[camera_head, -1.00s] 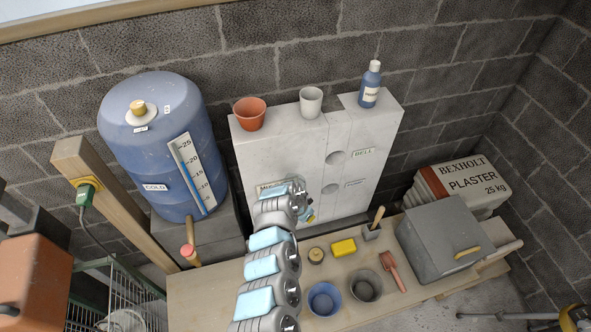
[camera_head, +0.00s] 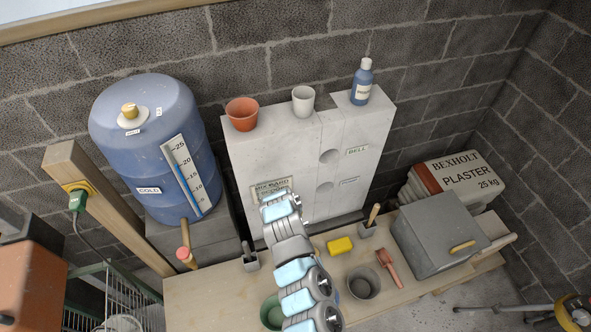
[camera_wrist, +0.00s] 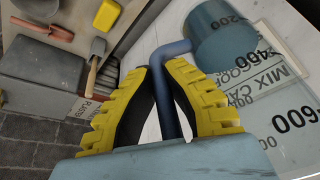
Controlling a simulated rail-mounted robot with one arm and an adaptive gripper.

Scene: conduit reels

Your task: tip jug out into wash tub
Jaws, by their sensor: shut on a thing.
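My gripper (camera_wrist: 160,70) has its yellow fingers shut on the dark blue handle of the jug (camera_wrist: 222,35), in the wrist view. The jug is translucent blue-grey, with the marks 200, 400 and 600 near it; its contents cannot be made out. In the head view my arm hides the gripper and the jug. I cannot tell which vessel is the wash tub: a dark grey round tub (camera_head: 364,283) and a green one (camera_head: 270,312) stand on the bench, and a blue one is mostly hidden behind my arm.
A yellow sponge (camera_head: 340,245), a red scoop (camera_head: 391,268) and a grey box (camera_head: 437,243) are on the bench. The pale block (camera_head: 295,150) behind carries a terracotta pot (camera_head: 242,113), a white cup (camera_head: 303,101) and a blue bottle (camera_head: 362,82). A blue barrel (camera_head: 145,140) stands left.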

